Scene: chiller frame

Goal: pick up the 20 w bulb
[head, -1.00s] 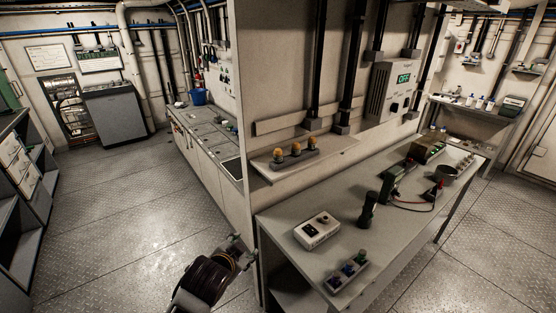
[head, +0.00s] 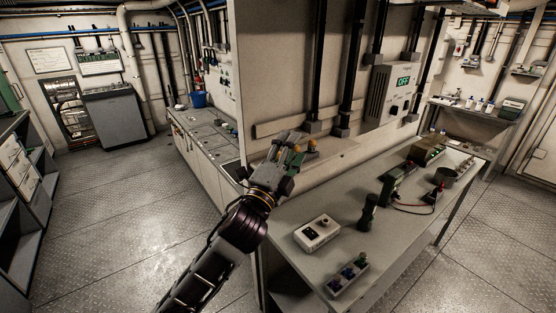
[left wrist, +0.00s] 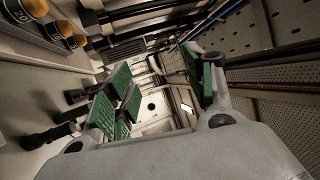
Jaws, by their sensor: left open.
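Orange-topped bulbs with dark bases stand on the wall shelf (head: 335,160). In the head view my left gripper (head: 290,148) is in front of them and hides part of the row; one orange top (head: 312,145) shows just right of its fingers. My right gripper is not in view.
Below the shelf, a workbench (head: 290,215) holds a white box (head: 317,233), a black upright tool (head: 369,212) and a rack with blue and green pieces (head: 346,276). Vertical black pipes and a wall unit reading OFF (head: 393,88) are behind. The floor at left is clear.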

